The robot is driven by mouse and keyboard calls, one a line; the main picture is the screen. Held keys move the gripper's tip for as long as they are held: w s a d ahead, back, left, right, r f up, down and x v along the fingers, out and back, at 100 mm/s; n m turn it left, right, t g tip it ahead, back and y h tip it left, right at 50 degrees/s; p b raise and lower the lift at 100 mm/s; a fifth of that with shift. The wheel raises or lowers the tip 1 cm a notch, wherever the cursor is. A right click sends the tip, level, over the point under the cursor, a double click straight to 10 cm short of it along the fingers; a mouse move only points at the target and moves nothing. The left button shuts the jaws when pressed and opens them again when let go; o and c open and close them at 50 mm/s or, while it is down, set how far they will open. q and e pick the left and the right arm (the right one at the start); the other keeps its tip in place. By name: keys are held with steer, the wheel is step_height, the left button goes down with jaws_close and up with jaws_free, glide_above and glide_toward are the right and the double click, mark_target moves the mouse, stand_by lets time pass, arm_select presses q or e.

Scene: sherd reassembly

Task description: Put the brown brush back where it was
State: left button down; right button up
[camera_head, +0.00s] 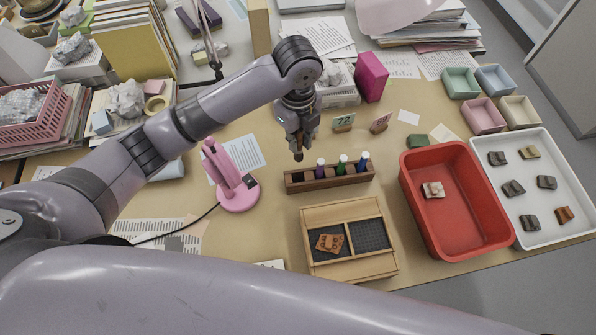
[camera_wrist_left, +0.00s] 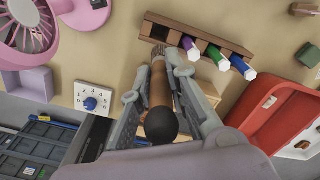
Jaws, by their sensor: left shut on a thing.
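My left gripper (camera_head: 297,140) points down above the back left end of the wooden rack (camera_head: 330,181). It is shut on the brown brush (camera_wrist_left: 158,88), whose dark round end (camera_wrist_left: 161,125) is nearest the wrist camera. In the head view the brush's lower end (camera_head: 298,156) shows just below the fingers, seemingly above the rack. The rack holds a purple marker (camera_head: 320,168), a green one (camera_head: 341,163) and a blue one (camera_head: 363,161) to the right. The rack's left end has no marker in it. My right gripper is not in view.
A pink fan (camera_head: 232,188) stands left of the rack. A wooden divided box (camera_head: 350,213) with an orange-brown sherd is in front. A red tub (camera_head: 460,225) and a white tray (camera_head: 548,208) with several sherds are at right.

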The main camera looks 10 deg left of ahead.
arm_select(q)
steer(key=p, duration=0.1)
glide_above(298, 172)
steer(key=s, duration=0.2)
step_height(298, 172, down, 10)
steer(key=f, duration=0.4)
steer(key=shift+w+d+f, duration=0.2)
steer(key=shift+f, duration=0.15)
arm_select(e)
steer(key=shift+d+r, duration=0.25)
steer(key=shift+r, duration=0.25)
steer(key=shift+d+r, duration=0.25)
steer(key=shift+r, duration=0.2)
arm_select(q)
steer(key=shift+f, duration=0.2)
steer(key=c, duration=1.6)
jaws_free()
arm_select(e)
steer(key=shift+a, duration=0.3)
arm_select(q)
steer(key=shift+o, duration=0.2)
steer(key=shift+r, duration=0.2)
step_height(298, 172, up, 12)
steer(key=shift+b, duration=0.4)
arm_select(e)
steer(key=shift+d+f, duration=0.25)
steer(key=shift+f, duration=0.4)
